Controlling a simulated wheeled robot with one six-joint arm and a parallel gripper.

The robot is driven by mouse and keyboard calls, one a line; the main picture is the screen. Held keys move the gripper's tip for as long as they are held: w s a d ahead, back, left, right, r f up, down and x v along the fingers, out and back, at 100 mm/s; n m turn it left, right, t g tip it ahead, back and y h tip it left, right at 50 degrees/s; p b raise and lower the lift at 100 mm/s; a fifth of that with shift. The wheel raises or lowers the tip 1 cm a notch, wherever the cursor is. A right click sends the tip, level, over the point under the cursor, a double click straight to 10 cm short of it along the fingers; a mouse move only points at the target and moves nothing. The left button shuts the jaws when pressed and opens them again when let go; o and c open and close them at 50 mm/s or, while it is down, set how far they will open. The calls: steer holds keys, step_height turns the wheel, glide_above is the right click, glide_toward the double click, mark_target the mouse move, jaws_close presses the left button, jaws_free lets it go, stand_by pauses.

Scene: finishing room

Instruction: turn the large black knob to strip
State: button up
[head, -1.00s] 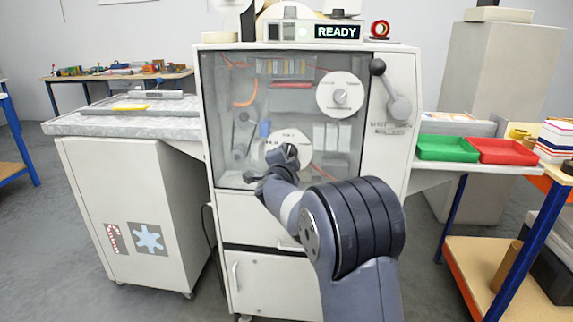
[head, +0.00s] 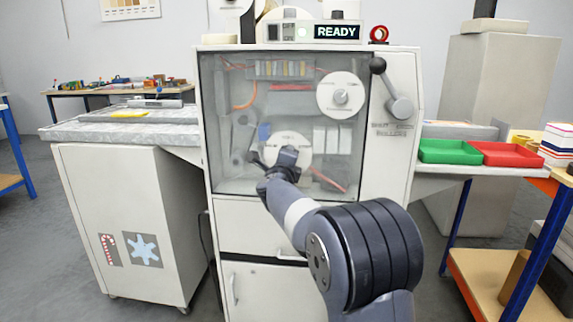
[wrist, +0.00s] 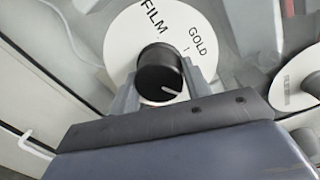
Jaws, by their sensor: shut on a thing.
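The large black knob (wrist: 158,68) is in the middle of a white dial (wrist: 118,42) in the wrist view. The words FILM and GOLD are readable on the dial; other lettering is hidden, and I cannot see "strip". A short white line on the knob points toward the lower right of the picture. My gripper (wrist: 162,84) is shut on the knob, one finger on each side. In the head view my gripper (head: 280,163) is in front of the lower dial (head: 301,143) on the machine's front panel, hiding the knob.
A second dial (head: 353,102) with a grey knob is above right. A lever (head: 396,98) with a black ball is on the machine's right side. A READY sign (head: 337,32) stands on top. Green (head: 449,151) and red (head: 507,154) trays are at right, a cabinet (head: 130,220) at left.

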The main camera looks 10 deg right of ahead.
steer(key=shift+m, duration=0.3)
steer(key=o, duration=1)
steer(key=v, duration=1)
steer(key=shift+s, duration=0.45)
steer(key=shift+f, duration=0.1)
steer(key=x, duration=1.1)
steer(key=shift+a, duration=0.15)
